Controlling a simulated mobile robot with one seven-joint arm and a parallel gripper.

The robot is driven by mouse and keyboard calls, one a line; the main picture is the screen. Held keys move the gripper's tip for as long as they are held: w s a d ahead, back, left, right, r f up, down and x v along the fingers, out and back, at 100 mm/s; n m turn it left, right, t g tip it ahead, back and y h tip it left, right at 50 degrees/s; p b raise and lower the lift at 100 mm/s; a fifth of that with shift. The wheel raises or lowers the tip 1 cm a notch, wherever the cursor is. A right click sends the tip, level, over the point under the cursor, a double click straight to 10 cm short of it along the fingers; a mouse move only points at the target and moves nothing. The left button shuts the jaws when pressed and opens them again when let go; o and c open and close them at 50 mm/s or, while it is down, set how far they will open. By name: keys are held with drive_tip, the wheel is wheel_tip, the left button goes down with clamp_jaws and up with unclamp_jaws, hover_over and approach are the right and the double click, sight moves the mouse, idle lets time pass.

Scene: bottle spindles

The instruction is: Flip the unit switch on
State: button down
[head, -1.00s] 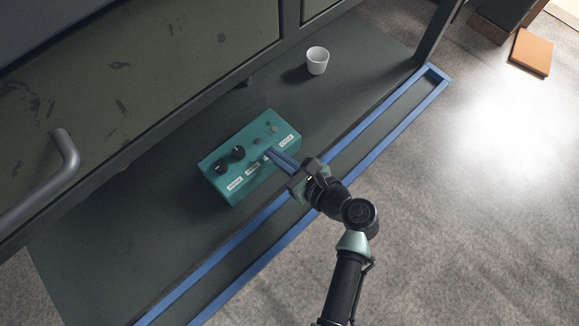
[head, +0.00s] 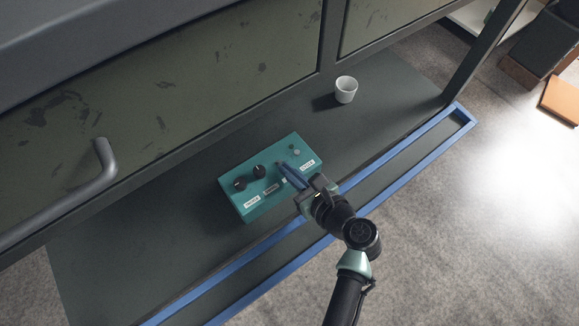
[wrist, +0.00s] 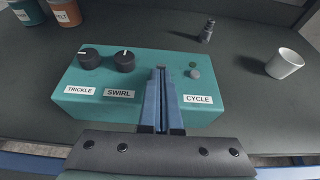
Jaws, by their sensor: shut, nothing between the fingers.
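The teal control unit (head: 262,205) sits on the dark shelf, and it also shows in the wrist view (wrist: 205,112). Two black knobs stand on its left half, the left knob (wrist: 89,58) above the TRICKLE label and the other knob (wrist: 124,60) above the SWIRL label. A small round grey button (wrist: 195,73) is on the right half, above the CYCLE label (wrist: 198,99). My gripper (head: 282,165) is shut and empty, its blue fingers over the unit's top right of the knobs. A small brownish part shows just beyond the fingertips (wrist: 161,70); the fingers partly hide it, and contact is unclear.
A white cup (head: 346,89) stands on the shelf to the right, behind the unit. A small dark bottle-like object (wrist: 207,31) and two containers (wrist: 62,12) show at the back. A blue-edged channel (head: 400,150) runs along the shelf's front. A cabinet panel with a handle (head: 103,160) is behind.

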sight(279, 161)
drive_tip(key=shift+w+a+r+g+h+p, duration=0.15)
drive_tip(key=shift+r+g+h+p, duration=0.55)
drive_tip(key=shift+p, duration=2.85)
drive_tip(key=g+p, duration=0.1)
drive_tip(key=p, duration=0.3)
drive_tip(key=shift+w+a+r, duration=0.15)
drive_tip(key=g+h+p, duration=0.1)
drive_tip(key=p, duration=0.2)
drive_tip(key=shift+w+a+r, duration=0.1)
drive_tip(key=shift+w, duration=0.05)
drive_tip(key=shift+w+a+g+h+p, duration=0.1)
drive_tip(key=shift+g+h+p, duration=0.25)
drive_tip(key=shift+p, duration=0.9)
drive_tip(key=p, duration=0.1)
drive_tip(key=g+h+p, duration=0.1)
drive_tip(key=p, duration=0.1)
drive_tip(key=shift+w+a+r+g, duration=0.15)
drive_tip(key=shift+w+r+g, duration=0.05)
drive_tip(key=shift+w+g, duration=0.05)
drive_tip(key=shift+f, duration=0.2)
drive_tip(key=shift+r, duration=0.1)
